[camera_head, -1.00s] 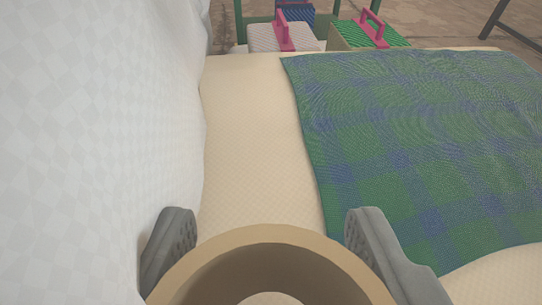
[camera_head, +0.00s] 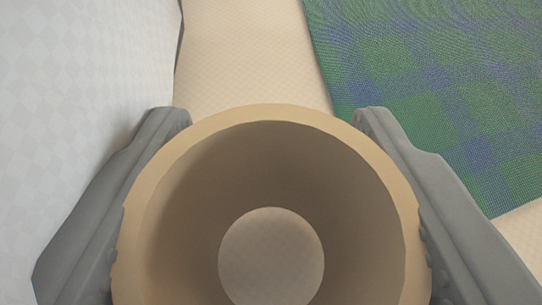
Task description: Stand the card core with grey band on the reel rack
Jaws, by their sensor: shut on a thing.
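A tan, hollow card core (camera_head: 275,113) fills the lower middle of the view, and I look down into its open end. Through its bore a round patch of the pale surface beyond shows. My gripper (camera_head: 268,118) is shut on the core, with one grey finger against each side. No grey band shows on the parts of the core in sight; its outer side is mostly hidden. The reel rack is not in view.
A cream patterned surface (camera_head: 245,50) lies beyond the core. A green and blue plaid cloth (camera_head: 430,75) covers it on the right. A large white, faintly checked thing (camera_head: 80,70) rises close along the left.

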